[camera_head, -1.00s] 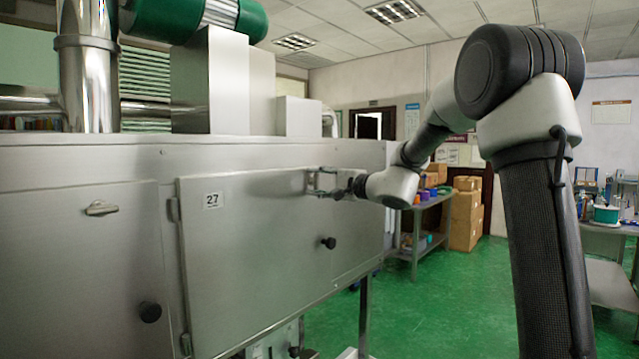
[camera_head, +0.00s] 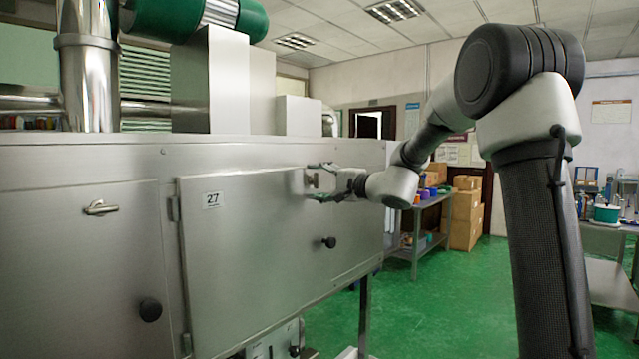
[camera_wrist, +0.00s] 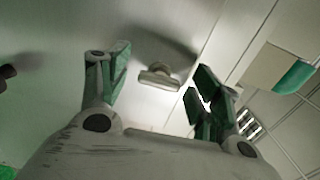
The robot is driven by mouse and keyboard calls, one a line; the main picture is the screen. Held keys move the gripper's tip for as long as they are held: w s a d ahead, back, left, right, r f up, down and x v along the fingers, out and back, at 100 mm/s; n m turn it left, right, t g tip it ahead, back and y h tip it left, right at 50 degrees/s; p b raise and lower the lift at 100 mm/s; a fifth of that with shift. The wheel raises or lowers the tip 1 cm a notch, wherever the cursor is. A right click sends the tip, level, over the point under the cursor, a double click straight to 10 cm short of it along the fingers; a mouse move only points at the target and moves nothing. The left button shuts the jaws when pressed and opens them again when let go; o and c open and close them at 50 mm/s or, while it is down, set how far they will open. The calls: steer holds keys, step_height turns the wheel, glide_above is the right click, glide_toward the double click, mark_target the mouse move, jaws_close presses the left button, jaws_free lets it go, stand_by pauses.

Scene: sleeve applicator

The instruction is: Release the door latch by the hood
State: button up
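The door marked 27 (camera_head: 245,255) is a steel panel on the machine front and looks shut. Its small metal latch (camera_head: 313,180) is near the door's upper right corner. In the head view it looks upright, partly hidden by my fingers. The latch handle also shows in the wrist view (camera_wrist: 158,79), between and beyond my fingertips, with its length across the gap. My gripper (camera_head: 318,182) is open, with one finger above and one below the latch. In the wrist view (camera_wrist: 158,75) both fingers look apart from the handle, the right one closer to it.
A black knob (camera_head: 329,242) sits on door 27 below the latch. A left door has a latch turned level (camera_head: 101,208) and a black knob (camera_head: 150,310). A shelf table (camera_head: 425,205) and cardboard boxes (camera_head: 465,215) stand behind my arm. Green floor is clear between.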

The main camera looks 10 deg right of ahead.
steer(key=v, duration=1.2)
